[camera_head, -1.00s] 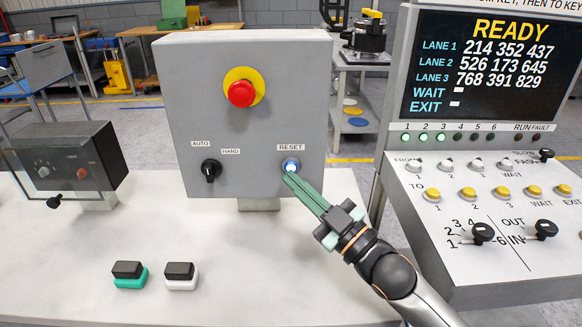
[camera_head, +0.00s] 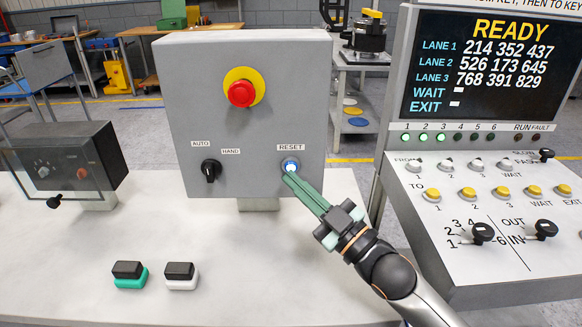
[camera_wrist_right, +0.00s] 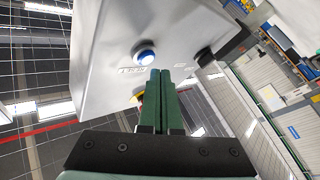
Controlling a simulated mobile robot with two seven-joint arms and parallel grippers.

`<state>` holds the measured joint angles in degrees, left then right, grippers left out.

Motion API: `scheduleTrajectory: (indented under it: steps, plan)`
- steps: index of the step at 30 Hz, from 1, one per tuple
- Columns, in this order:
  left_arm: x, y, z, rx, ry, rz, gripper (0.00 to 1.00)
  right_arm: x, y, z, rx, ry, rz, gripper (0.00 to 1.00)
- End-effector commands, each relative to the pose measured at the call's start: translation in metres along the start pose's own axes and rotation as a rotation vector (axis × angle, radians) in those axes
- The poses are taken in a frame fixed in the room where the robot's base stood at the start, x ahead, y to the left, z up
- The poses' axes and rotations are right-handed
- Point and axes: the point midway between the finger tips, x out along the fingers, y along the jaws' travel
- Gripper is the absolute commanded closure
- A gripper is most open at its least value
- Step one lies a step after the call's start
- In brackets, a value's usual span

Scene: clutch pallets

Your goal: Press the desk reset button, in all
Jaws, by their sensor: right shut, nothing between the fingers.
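The blue reset button (camera_head: 290,166) sits low on the right of the grey control box (camera_head: 245,125), under the label RESET. It looks lit, with a bright centre. It also shows in the right wrist view (camera_wrist_right: 145,55), just beyond the fingertips. My right gripper (camera_head: 290,176) is shut and empty, its green fingers together. Its tips are right at the button's lower edge in the head view; whether they touch it I cannot tell. The fingers also show in the right wrist view (camera_wrist_right: 161,75). My left gripper is not in view.
The box also carries a red emergency knob (camera_head: 241,93) and a black AUTO/HAND selector (camera_head: 210,171). A sloped panel (camera_head: 480,210) with a READY screen (camera_head: 492,70) stands at the right. A dark clear-fronted box (camera_head: 65,165) is at left. Two small rockers (camera_head: 130,275) (camera_head: 181,276) lie in front.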

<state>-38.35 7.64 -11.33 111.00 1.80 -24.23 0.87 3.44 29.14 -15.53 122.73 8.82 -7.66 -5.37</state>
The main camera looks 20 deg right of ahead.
Motion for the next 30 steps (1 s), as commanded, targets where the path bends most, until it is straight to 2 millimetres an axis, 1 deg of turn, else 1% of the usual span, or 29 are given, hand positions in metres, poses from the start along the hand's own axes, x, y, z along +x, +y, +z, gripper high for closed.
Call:
scheduleTrajectory:
  steps: [14,22,30]
  plan:
    - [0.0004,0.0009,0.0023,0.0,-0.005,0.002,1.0,0.0002,0.0002,0.0,0.0,0.0,0.0,1.0]
    - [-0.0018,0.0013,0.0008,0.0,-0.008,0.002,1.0,0.0057,0.0043,0.0033,0.0,0.0,0.0,1.0]
    - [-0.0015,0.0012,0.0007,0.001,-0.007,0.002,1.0,0.006,0.0044,0.0043,0.0,0.0,0.0,1.0]
